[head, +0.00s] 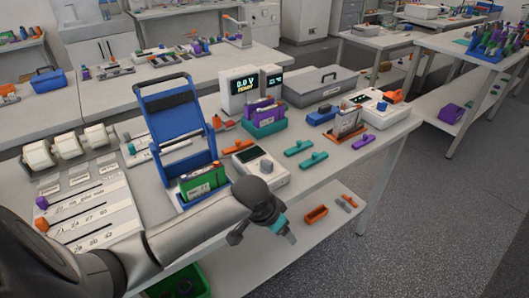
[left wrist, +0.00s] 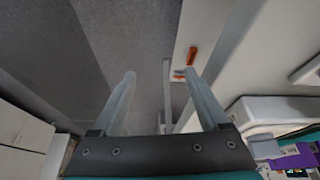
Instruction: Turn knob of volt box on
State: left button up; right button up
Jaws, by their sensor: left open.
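A white box (head: 272,182) with a dark screen and a grey knob (head: 266,166) lies on the near bench. Behind it stands an upright white unit (head: 230,99) whose lit display reads about 0.0 V. I cannot tell for sure which is the volt box. My left gripper (head: 290,237) is just in front of the white box, past the bench's front edge, apart from the knob. In the left wrist view my left gripper (left wrist: 159,74) is open and empty, with its fingers spread over floor and shelf. My right gripper is not in view.
A blue rack (head: 169,97) with a green pack (head: 203,186) stands left of the white box. Teal clips (head: 306,159) lie to its right, with a second white box (head: 376,104) farther back. A lower shelf (head: 338,228) holds an orange tray (head: 316,214).

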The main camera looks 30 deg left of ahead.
pick_arm(q)
jog(key=w+a+r, duration=0.2)
jog(key=r, duration=0.3)
jog(key=w+a+r, duration=0.2)
jog(key=a+r, duration=0.1)
jog(key=r, duration=0.3)
jog(key=n+y+p, duration=0.1)
jog(key=n, duration=0.1)
send_near(266, 161)
jog(key=b+x, duration=0.2)
jog(key=x, duration=0.6)
jog(key=shift+w+d+f, duration=0.1)
jog(key=shift+w+f, duration=0.05)
jog(key=shift+f, duration=0.2)
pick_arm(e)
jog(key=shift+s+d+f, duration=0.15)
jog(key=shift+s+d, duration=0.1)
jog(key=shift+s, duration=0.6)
pick_arm(q)
grip_shut()
